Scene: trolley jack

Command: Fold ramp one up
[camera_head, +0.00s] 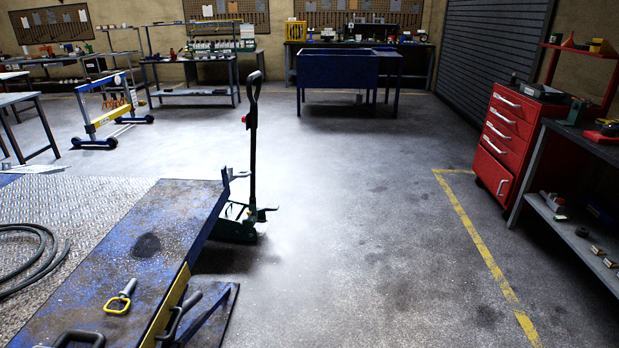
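A worn blue metal platform (150,215) fills the lower left, with a yellow edge strip (165,305) along its right side. Below that edge, a blue frame part (216,312) slants down to the floor. I cannot tell which part is ramp one. A dark handle (173,322) shows beside the yellow edge, and another black handle (78,338) is at the bottom edge. A green trolley jack (238,218) stands on the floor by the platform's far right end, its tall black handle (253,130) upright. Neither of my grippers is in view.
A yellow ring with a grey shank (121,298) lies on the platform. A black hose (30,262) is coiled at left. A red drawer cabinet (508,140) and dark workbench (570,170) stand right. A blue bin table (338,72) is at the back. The central floor is clear.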

